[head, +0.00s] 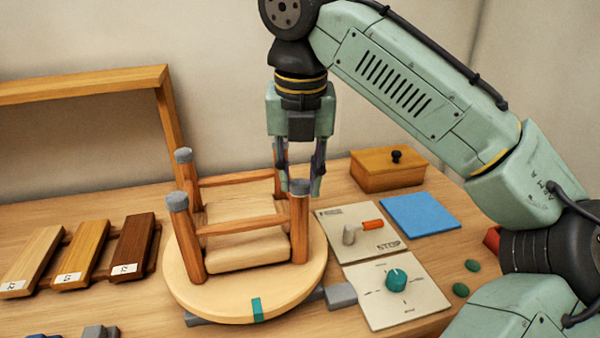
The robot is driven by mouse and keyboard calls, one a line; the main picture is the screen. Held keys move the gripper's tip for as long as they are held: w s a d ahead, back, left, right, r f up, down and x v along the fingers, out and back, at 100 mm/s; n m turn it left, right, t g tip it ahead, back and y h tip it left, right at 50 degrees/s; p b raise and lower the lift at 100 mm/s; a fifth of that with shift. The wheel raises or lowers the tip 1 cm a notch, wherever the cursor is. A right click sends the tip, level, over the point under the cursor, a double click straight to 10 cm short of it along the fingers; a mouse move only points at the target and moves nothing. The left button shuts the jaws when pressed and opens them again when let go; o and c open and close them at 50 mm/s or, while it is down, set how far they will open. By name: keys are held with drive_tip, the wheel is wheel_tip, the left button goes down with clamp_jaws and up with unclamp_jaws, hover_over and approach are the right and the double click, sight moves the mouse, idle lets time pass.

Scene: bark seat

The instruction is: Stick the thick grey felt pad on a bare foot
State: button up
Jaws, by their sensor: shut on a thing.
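An upturned wooden stool (247,224) rests on a round pale turntable, legs pointing up. Grey pads cap the back left leg (183,155) and the front left leg (177,202). My gripper (300,185) points down over the front right leg (300,225), its fingers on either side of a grey felt pad (299,187) and shut on it. The pad is at the top of that leg; I cannot tell whether it is pressed flat there. The top of the back right leg is hidden behind my gripper.
The turntable (190,295) has a teal mark at its front. Right of it are a lever panel (335,220), a dial panel (420,305), a blue sheet (420,214), a wooden box (388,173) and green discs (473,265). Wood samples (82,252) lie left.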

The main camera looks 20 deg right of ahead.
drive_tip(key=shift+w+d, duration=0.2)
drive_tip(key=shift+w, duration=0.85)
drive_tip(key=shift+f, duration=0.3)
idle(0.4)
drive_tip(key=o, duration=0.9)
drive_tip(key=o, duration=0.3)
wheel_tip(320, 180, up, 7)
idle(0.7)
drive_tip(key=shift+s, duration=0.1)
